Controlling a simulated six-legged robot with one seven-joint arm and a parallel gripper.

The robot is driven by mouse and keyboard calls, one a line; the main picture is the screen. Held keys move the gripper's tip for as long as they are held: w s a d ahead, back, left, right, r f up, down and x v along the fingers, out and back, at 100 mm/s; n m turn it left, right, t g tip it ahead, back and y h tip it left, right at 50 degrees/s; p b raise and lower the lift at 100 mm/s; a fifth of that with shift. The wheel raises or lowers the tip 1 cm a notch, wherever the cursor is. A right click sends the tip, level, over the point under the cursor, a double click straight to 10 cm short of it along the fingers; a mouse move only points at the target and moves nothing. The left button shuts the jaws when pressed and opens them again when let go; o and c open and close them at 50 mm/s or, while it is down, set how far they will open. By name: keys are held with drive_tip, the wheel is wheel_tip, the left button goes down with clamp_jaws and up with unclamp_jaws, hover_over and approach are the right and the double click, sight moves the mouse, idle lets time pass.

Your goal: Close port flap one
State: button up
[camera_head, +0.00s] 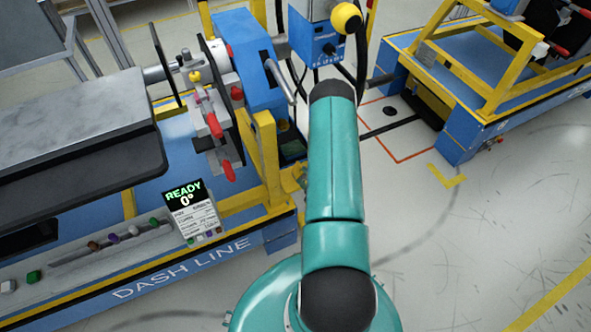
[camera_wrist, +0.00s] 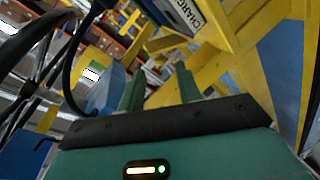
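My gripper (camera_wrist: 160,78) shows in the wrist view with its two green fingers apart and nothing between them. In the head view my teal arm reaches up the middle of the picture, and the gripper itself is hidden. I cannot make out port flap one in either view. A white sign (camera_wrist: 182,14) lettered "CHARG" is on a yellow frame beyond the fingers in the wrist view, partly cut off. The gripper touches nothing that I can see.
A blue and yellow dash line bench (camera_head: 190,268) with a "READY 0°" display (camera_head: 190,209) stands at left. A blue box (camera_head: 313,45) with cables is beyond my arm, near a yellow knob (camera_head: 346,18). Another yellow frame (camera_head: 493,85) stands at upper right. The floor at lower right is clear.

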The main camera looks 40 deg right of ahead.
sight(297, 171)
drive_tip(key=x, duration=0.5)
drive_tip(key=shift+w, duration=0.4)
clamp_jaws()
